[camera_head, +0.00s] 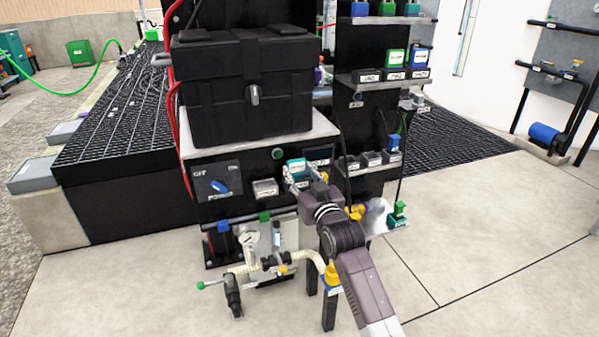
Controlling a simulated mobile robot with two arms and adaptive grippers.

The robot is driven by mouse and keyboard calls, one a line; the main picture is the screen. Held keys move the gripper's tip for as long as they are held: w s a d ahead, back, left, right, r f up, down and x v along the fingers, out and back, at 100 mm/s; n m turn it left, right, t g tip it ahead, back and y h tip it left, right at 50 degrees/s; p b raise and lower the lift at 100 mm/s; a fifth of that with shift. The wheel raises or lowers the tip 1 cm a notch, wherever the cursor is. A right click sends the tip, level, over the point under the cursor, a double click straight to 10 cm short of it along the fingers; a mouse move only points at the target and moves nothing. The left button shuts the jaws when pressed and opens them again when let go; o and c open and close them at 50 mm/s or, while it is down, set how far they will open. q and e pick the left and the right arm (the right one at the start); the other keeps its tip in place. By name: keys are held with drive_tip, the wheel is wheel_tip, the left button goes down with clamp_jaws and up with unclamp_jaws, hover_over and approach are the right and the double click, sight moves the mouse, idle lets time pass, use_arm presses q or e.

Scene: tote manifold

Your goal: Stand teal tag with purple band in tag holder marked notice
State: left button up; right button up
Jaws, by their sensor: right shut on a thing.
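My right gripper (297,174) is in front of the black panel under the big case, shut on a small teal and white piece, which looks like the teal tag (296,164). I cannot make out a purple band on it. A grey holder (265,188) is on the panel just left of the gripper. A dark framed holder (319,155) is just right of the tag. Their labels are too small to read, so I cannot tell which is marked notice. The gripper hides part of the panel. My left gripper is not in view.
A large black case (245,95) stands on the bench top above. A valve and gauge pipe assembly (250,240) stands below. The floor at right is clear.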

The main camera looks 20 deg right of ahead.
drive_tip(key=shift+f, duration=0.1)
idle(0.3)
drive_tip(key=o, duration=1.1)
drive_tip(key=shift+o, duration=0.2)
drive_tip(key=shift+s, duration=0.15)
drive_tip(key=s, duration=1.1)
drive_tip(key=shift+s+d, duration=0.25)
drive_tip(key=shift+s, duration=0.15)
